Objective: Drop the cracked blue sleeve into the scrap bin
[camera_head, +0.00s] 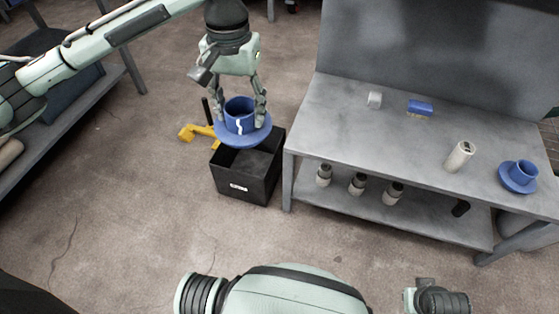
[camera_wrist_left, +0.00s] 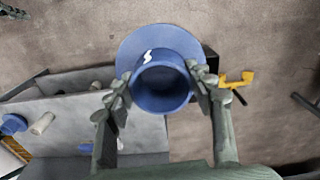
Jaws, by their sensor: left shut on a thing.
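The cracked blue sleeve (camera_head: 239,121) is a flanged blue cup shape with a white jagged mark on its side. My left gripper (camera_head: 244,107) is shut on it, one finger on each side, and holds it upright above the black scrap bin (camera_head: 246,181). The bin stands on the floor with a white label on its front, and the sleeve's flange hides part of its opening. In the left wrist view the sleeve (camera_wrist_left: 161,83) sits between the fingers of my left gripper (camera_wrist_left: 160,92), its opening towards the camera. My right gripper does not show clearly.
A grey metal workbench (camera_head: 345,110) stands right of the bin. On it are a second blue sleeve (camera_head: 520,175), a pale cylinder (camera_head: 460,156), a blue block (camera_head: 420,108) and a small white piece (camera_head: 374,99). A yellow object (camera_head: 193,132) lies behind the bin.

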